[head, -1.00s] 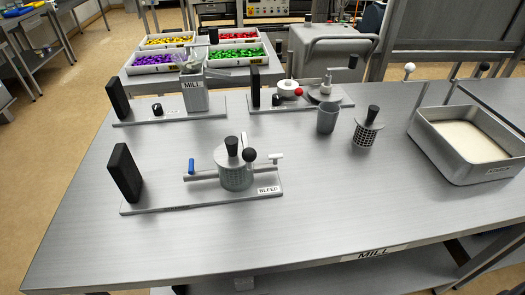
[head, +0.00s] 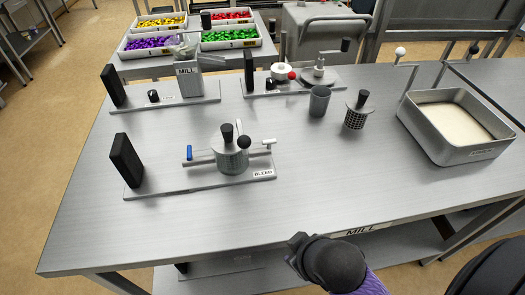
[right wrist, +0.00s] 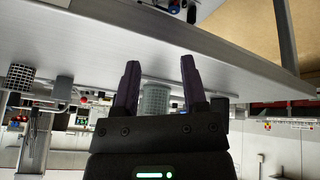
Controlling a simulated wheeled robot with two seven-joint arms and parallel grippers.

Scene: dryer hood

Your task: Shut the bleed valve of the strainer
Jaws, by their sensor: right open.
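The strainer (head: 231,158) is a grey perforated pot with a black-knobbed lid and a black ball handle. It stands on a grey base plate (head: 205,184) labelled BLEED at its right end. A white-handled valve (head: 269,142) is on the strainer's right, above that label. A blue-handled valve (head: 189,153) is on its left. My right gripper (head: 297,242) is at the table's front edge, apart from the strainer. In the right wrist view its jaws (right wrist: 160,72) are open and empty, with a grey perforated pot (right wrist: 155,99) beyond them. My left gripper is out of view.
A black upright block (head: 126,160) stands at the plate's left end. Behind are the mill (head: 188,80), a grey cup (head: 319,100) and a mesh basket (head: 356,114). A metal tray (head: 440,145) is at right. The table front is clear.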

